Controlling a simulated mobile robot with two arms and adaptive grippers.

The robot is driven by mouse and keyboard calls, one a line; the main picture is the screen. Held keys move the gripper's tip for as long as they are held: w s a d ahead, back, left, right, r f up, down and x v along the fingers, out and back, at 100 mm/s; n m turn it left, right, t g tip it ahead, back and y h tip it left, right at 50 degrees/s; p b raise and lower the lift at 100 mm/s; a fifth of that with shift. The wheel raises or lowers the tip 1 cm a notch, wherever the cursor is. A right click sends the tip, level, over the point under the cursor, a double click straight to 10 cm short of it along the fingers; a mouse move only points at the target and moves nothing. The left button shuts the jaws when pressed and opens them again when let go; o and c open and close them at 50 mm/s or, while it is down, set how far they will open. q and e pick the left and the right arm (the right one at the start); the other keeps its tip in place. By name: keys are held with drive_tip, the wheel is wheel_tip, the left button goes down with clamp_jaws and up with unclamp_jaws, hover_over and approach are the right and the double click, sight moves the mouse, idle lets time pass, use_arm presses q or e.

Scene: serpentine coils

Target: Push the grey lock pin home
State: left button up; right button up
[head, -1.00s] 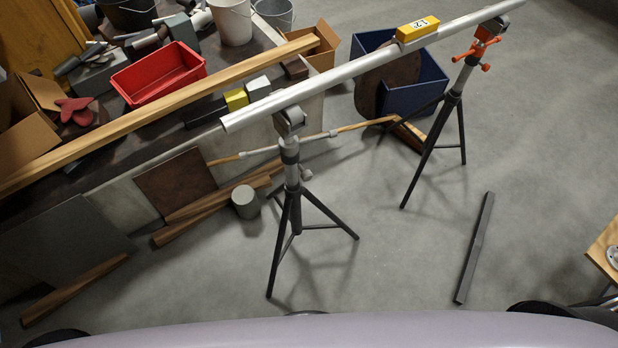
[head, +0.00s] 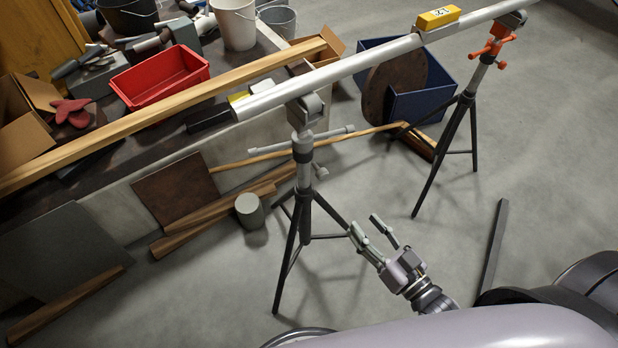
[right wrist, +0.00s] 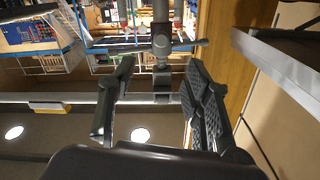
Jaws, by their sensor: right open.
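The near tripod stand (head: 302,180) has a grey collar and a small grey knob-like pin (head: 322,172) sticking out to the right of its column. I take this as the grey lock pin; how far in it sits is too small to tell. My right gripper (head: 366,227) is open and empty, below and right of the pin and apart from the stand. In the right wrist view its two fingers (right wrist: 155,105) are spread, with the stand's column (right wrist: 161,40) upside down beyond the gap. The pin is not clear there. My left gripper is out of view.
A long metal pipe (head: 370,62) rests across the near stand and an orange-handled stand (head: 470,100), with a yellow level (head: 437,18) on it. A grey crossbar (head: 335,132) juts from the near stand. A dark bar (head: 494,245) lies on the floor at right.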

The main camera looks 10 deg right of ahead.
sight(325, 177)
drive_tip(key=x, duration=1.1)
drive_tip(key=r+p+x, duration=0.1)
drive_tip(key=x, duration=0.5)
drive_tip(key=shift+w+a, duration=0.2)
clamp_jaws()
drive_tip(key=shift+f, duration=0.1)
